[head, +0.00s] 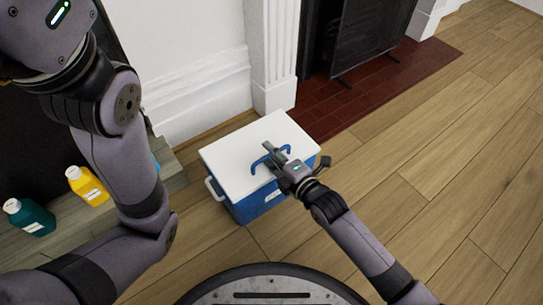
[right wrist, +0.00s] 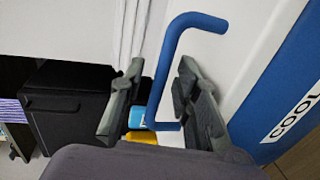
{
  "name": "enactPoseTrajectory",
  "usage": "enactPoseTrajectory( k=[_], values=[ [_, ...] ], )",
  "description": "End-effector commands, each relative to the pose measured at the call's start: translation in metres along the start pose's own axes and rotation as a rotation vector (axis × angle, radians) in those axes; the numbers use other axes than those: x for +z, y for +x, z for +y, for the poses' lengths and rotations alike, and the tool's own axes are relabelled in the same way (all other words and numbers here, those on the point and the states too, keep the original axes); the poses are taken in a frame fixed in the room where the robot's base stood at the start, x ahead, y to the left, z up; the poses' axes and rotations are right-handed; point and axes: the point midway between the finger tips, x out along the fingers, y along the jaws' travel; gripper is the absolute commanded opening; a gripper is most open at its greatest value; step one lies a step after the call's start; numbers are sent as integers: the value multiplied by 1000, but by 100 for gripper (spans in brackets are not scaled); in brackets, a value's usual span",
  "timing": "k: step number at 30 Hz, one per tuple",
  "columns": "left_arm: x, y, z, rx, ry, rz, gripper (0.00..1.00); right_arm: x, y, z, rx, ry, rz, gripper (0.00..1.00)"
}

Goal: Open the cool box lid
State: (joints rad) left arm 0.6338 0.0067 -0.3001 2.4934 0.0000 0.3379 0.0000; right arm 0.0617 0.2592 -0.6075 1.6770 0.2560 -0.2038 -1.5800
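The cool box (head: 252,207) stands on the wooden floor, with blue walls and a white lid (head: 232,150). The lid lies flat and shut on the box. A blue bar handle (head: 257,161) rises from the lid; in the right wrist view it shows large (right wrist: 168,72). My right gripper (head: 273,154) is at this handle. In the right wrist view its two fingers (right wrist: 160,95) are apart, with the handle between them and gaps beside it. My left arm comes in from the left; its fingers are out of the picture.
A white side handle (head: 214,189) sticks out of the box. A yellow bottle (head: 88,186) and a teal bottle (head: 30,217) stand on a grey ledge at left. Behind the box are the white fireplace surround (head: 272,60) and red hearth tiles (head: 385,82). The floor at right is clear.

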Motion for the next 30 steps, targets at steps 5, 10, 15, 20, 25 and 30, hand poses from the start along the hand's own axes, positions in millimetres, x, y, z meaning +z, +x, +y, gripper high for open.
enactPoseTrajectory(
  k=[5, 10, 15, 20, 25, 30],
  values=[
    [0, 1, 0, 0, 0, 1, 40, 0, 0, 0, 0, 0, 0, 29],
    [0, 1, 0, 0, 0, 1, 40, 0, 0, 0, 0, 1, 0, 21],
    [0, 1, 0, 1, 0, 1, 40, 0, 0, 0, 0, 1, 0, 10],
    [0, 1, 0, 1, 0, 1, 40, 0, 0, 0, 0, 1, 0, 0],
    [0, 0, 0, 1, 0, 1, 40, 0, 0, 0, 0, 1, 0, 0],
    [0, 0, 0, 1, -1, 1, 40, 0, 0, 0, -1, 1, 0, 0]
  ],
)
